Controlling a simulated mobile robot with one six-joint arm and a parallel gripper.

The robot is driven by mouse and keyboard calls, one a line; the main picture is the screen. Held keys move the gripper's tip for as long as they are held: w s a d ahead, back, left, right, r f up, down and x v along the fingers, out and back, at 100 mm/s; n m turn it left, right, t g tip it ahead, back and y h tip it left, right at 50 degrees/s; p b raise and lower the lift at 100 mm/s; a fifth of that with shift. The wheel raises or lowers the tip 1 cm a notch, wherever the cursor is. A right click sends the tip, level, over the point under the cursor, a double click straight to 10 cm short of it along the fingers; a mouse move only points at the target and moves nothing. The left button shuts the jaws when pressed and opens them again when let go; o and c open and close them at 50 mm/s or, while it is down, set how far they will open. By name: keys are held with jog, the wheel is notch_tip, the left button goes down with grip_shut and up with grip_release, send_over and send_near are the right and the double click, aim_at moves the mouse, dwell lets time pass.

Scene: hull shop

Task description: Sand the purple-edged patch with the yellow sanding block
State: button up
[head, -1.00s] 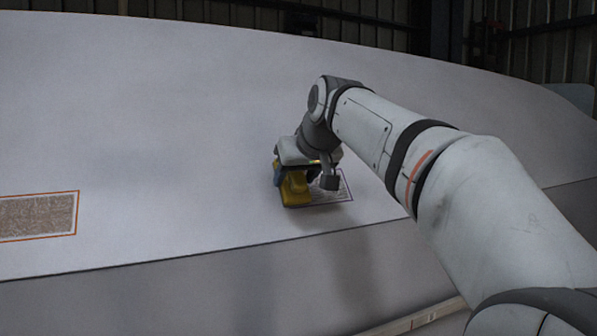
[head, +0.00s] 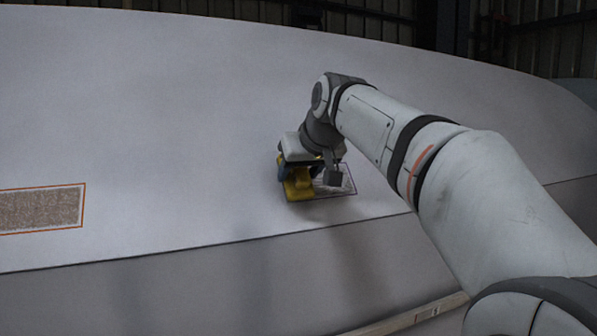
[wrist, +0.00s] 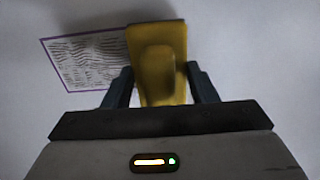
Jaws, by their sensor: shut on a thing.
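The yellow sanding block (head: 298,186) is held in my gripper (wrist: 160,85), which is shut on it with one finger on each side of its raised grip. The block also fills the middle of the wrist view (wrist: 174,38). The purple-edged patch (wrist: 88,62) has wavy grey marks inside a thin purple border. In the wrist view it lies left of the block, and the block covers its right end. In the head view the patch (head: 347,181) shows to the right of the block, partly hidden by the block and my wrist. I cannot tell whether the block touches the surface.
An orange-edged patch (head: 42,209) with a brown rough surface lies on the hull (head: 170,120) at the left. The hull between the two patches is bare. A seam edge runs below them, and a light wooden strip (head: 415,316) lies at the bottom.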

aim_at(318, 182)
jog(key=shift+f, duration=0.15)
jog(key=shift+s, duration=0.1)
jog(key=shift+x, duration=0.95)
jog(key=shift+d, duration=0.1)
dwell(0.4)
jog(key=shift+w+d+p, duration=0.3)
jog(key=shift+w+d, duration=0.65)
jog(key=shift+d, duration=1.3)
jog(key=shift+w+d+p, duration=0.3)
jog(key=shift+w+d, duration=0.7)
jog(key=shift+d, duration=1.25)
jog(key=shift+w+d+p, duration=0.3)
jog(key=shift+w+d, duration=0.65)
jog(key=shift+d, duration=1.25)
jog(key=shift+s+a+b, duration=0.25)
jog(key=shift+s+a, duration=0.7)
jog(key=shift+a, duration=1.35)
jog(key=shift+s+a+b, duration=0.2)
jog(key=shift+s+a, duration=0.8)
jog(key=shift+a, duration=1.3)
jog(key=shift+s+a+b, duration=0.25)
jog(key=shift+s+a, duration=0.7)
jog(key=shift+a, duration=1.35)
jog(key=shift+w+d, duration=0.4)
jog(key=shift+d, duration=0.6)
jog(key=shift+w+d, duration=0.45)
jog(key=shift+d, duration=0.55)
jog(key=shift+w+d, duration=0.4)
jog(key=shift+d, duration=0.55)
